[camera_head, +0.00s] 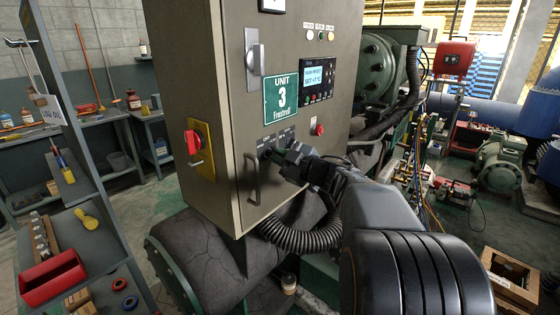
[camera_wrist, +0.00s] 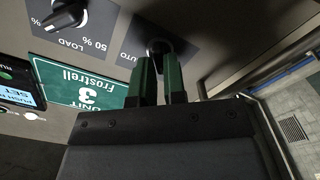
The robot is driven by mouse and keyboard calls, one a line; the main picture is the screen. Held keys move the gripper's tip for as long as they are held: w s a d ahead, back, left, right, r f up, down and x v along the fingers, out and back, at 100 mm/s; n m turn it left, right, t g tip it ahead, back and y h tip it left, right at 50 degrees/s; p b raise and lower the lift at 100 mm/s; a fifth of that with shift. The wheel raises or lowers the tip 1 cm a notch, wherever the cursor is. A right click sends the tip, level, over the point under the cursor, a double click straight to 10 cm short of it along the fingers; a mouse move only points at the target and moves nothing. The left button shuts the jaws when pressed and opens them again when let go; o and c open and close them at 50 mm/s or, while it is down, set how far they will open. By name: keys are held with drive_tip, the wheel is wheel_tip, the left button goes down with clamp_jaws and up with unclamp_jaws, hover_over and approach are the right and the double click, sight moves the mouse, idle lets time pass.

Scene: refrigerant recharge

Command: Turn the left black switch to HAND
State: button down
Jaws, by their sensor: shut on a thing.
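The left black switch (camera_wrist: 159,45) is on the lower front of the grey control cabinet (camera_head: 236,140). Its label AUTO shows beside it in the wrist view; the rest of the label and the pointer direction are hidden behind my fingers. My gripper (camera_wrist: 161,62) has its two green fingers shut on the switch. In the head view my gripper (camera_head: 273,155) reaches the cabinet front from the right, and the switch is mostly hidden there.
A second black knob (camera_wrist: 66,14) marked LOAD and 50 % is near the switch. The green UNIT 3 sign (camera_head: 281,97) is above, with a display panel (camera_head: 317,80) beside it. A door handle (camera_head: 252,180) is left of my gripper. A red isolator (camera_head: 193,142) is on the cabinet side.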

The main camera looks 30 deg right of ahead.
drive_tip(key=c, duration=1.3)
unclamp_jaws()
drive_tip(key=shift+o, duration=0.2)
drive_tip(key=p+v, duration=0.1)
drive_tip(key=v, duration=0.8)
